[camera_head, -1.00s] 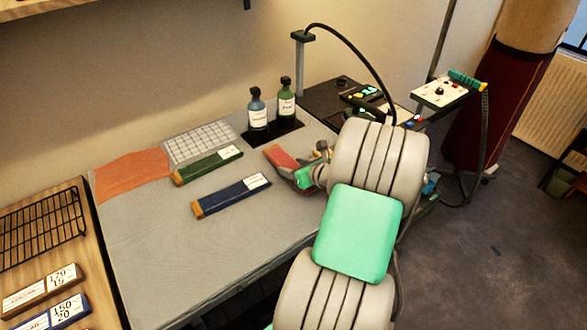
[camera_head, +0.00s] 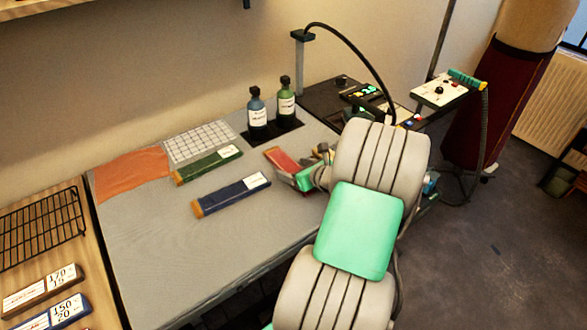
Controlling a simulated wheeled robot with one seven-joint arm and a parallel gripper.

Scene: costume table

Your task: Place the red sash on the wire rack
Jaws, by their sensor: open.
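The red sash (camera_head: 282,158) is a folded red strip lying on the grey table, to the right of the green and blue ones. My gripper (camera_head: 291,170) is low over the table at the near right end of the red sash. It is open, and its fingers partly hide that end; I cannot tell whether they touch it. The black wire rack (camera_head: 40,232) lies on the wooden surface at the far left, and no sash is on it.
A green folded strip (camera_head: 208,165) and a blue one (camera_head: 231,194) lie on the grey table (camera_head: 165,265). An orange cloth (camera_head: 130,174) and a white grid (camera_head: 200,142) lie behind. Two bottles (camera_head: 257,113) stand near the red sash. Labelled boxes (camera_head: 40,290) lie before the rack.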

